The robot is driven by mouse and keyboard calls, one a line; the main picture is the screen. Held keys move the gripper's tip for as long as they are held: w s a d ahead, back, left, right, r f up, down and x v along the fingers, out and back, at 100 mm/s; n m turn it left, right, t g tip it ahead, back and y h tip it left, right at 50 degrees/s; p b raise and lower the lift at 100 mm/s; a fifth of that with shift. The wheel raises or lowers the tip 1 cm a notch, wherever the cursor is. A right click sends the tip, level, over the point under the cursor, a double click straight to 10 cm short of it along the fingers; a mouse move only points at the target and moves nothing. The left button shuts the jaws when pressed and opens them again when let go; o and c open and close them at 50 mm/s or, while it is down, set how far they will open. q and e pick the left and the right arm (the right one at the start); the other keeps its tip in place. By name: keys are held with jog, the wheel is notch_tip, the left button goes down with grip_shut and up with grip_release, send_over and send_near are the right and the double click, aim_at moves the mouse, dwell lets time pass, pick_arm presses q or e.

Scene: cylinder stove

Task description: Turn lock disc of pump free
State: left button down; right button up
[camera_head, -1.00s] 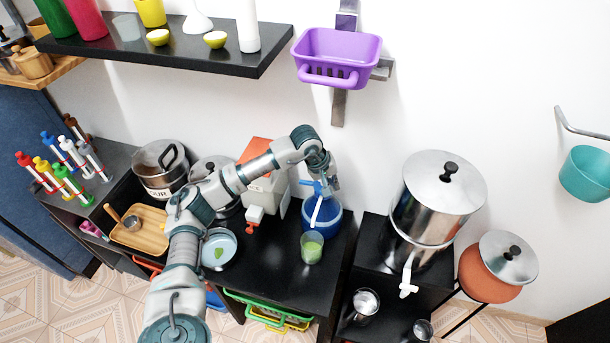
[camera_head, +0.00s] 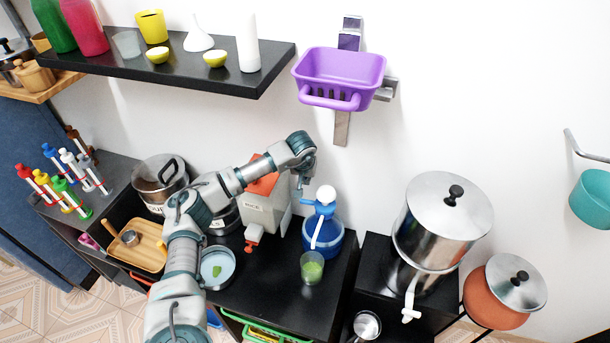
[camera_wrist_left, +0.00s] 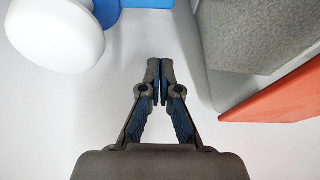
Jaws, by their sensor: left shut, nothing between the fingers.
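The pump stands on the blue jug (camera_head: 318,238) on the black counter, with a white round knob (camera_head: 326,193) on top and a blue spout and neck (camera_head: 318,210) below it. I cannot make out the lock disc clearly. In the left wrist view the white knob (camera_wrist_left: 55,30) is at the upper left, with a bit of blue (camera_wrist_left: 150,4) beside it. My left gripper (camera_wrist_left: 160,75) is shut and empty, apart from the knob, between it and the grey box at the right. In the head view its fingers are hard to see. My right gripper is not in view.
A grey box with an orange lid (camera_head: 262,208) stands close left of the jug. A glass of green liquid (camera_head: 312,267) stands in front of it. The purple basket (camera_head: 340,75) hangs on the wall above. A steel dispenser (camera_head: 440,220) stands to the right.

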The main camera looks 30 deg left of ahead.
aim_at(318, 204)
pick_arm(q)
jog(key=f, duration=0.1)
jog(key=s+f, duration=0.1)
jog(key=s+d+f+p, duration=0.1)
jog(key=f, duration=0.1)
jog(key=shift+s+f, duration=0.1)
jog(key=shift+s, duration=0.1)
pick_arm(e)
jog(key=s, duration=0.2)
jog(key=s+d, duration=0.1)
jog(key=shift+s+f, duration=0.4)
pick_arm(q)
jog(key=shift+d, duration=0.1)
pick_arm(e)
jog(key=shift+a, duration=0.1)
